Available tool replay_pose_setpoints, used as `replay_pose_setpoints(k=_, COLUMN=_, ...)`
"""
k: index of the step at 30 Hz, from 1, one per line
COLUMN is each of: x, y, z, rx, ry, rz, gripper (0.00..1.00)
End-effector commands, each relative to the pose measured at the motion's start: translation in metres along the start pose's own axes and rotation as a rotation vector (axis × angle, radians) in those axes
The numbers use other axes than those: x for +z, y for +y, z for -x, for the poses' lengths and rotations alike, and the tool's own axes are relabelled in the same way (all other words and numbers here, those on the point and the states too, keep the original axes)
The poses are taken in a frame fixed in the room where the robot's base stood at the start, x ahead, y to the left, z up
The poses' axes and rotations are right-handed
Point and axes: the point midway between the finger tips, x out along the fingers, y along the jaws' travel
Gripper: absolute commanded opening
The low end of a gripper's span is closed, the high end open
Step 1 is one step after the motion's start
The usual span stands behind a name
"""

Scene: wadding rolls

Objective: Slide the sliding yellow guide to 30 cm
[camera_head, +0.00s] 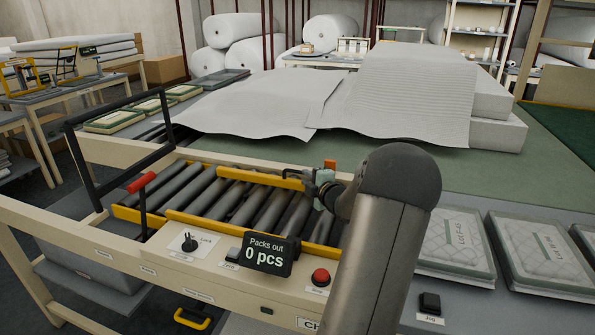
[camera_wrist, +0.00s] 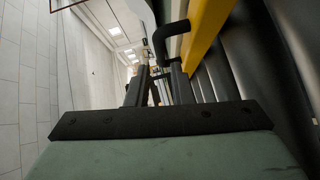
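A yellow guide bar (camera_head: 245,177) runs along the far side of the dark rollers in the head view. Its right end reaches my gripper (camera_head: 308,176). In the wrist view a yellow bar (camera_wrist: 207,28) runs down the upper right, with a black bent handle (camera_wrist: 163,36) on its left side. My gripper (camera_wrist: 157,82) points at this handle, its two dark fingers apart and the handle's lower end near or between their tips. Whether they touch it cannot be told. My arm hides the right part of the rollers. No scale reading is legible.
Another yellow bar (camera_head: 220,226) edges the rollers' near side. White sheets (camera_head: 410,105) lie behind on the green table. Packed pads (camera_head: 455,240) lie at right.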

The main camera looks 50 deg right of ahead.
Motion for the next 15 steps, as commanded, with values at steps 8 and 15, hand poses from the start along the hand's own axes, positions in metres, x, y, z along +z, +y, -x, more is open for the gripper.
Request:
replay_pose_setpoints(k=8, x=0.0, y=0.0, z=-0.052, rx=0.0, ry=0.001, rz=-0.002, gripper=0.21)
replay_pose_setpoints(k=15, x=0.0, y=0.0, z=-0.07, rx=-0.001, ry=0.0, rz=-0.001, gripper=0.21)
